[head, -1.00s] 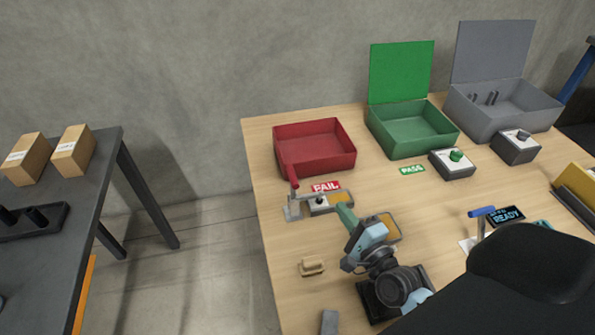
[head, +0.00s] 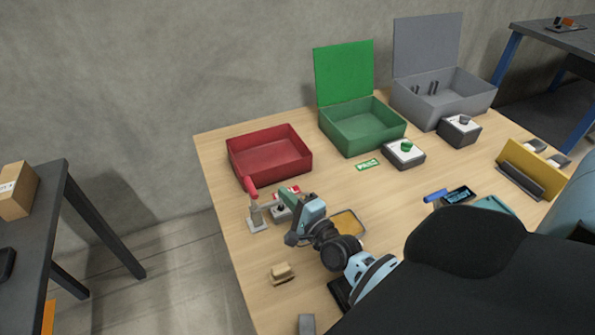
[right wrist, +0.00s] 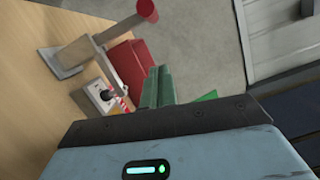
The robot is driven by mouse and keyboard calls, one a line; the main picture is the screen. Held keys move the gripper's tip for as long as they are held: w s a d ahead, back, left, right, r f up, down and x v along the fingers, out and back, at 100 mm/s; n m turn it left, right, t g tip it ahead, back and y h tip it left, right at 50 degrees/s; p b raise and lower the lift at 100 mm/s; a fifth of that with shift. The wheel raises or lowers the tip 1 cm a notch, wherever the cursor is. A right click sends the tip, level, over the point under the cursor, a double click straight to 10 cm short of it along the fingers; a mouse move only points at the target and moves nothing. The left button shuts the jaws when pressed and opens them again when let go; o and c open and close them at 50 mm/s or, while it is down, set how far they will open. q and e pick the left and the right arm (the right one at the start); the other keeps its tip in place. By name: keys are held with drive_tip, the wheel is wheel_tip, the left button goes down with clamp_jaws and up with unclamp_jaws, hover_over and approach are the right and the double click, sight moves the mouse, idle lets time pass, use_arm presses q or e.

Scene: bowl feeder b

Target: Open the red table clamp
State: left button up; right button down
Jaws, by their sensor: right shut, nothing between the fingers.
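The table clamp has a red handle (head: 250,186) standing up over its grey metal base (head: 257,220), near the table's left edge. In the right wrist view its red handle (right wrist: 147,11) tops a grey link, and its base plate (right wrist: 60,58) is flat on the wood. My left gripper is out of view.
A red bin (head: 270,165) stands just behind the clamp; a green bin (head: 362,136) and a grey bin (head: 440,108) are farther right. A tan block (head: 281,273) lies in front. A yellow-topped tray (head: 349,223) is right of my gripper.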

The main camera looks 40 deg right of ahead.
drive_tip(key=w+a, duration=0.1)
drive_tip(key=a, duration=0.1)
drive_tip(key=w+a+r+p, duration=0.1)
drive_tip(key=w, duration=0.1)
drive_tip(key=shift+w+a, duration=0.25)
drive_tip(key=shift+a, duration=0.15)
drive_tip(key=shift+a+r+n+p, duration=0.1)
drive_tip(key=shift+a+n+p, duration=0.15)
drive_tip(key=shift+n+p, duration=0.2)
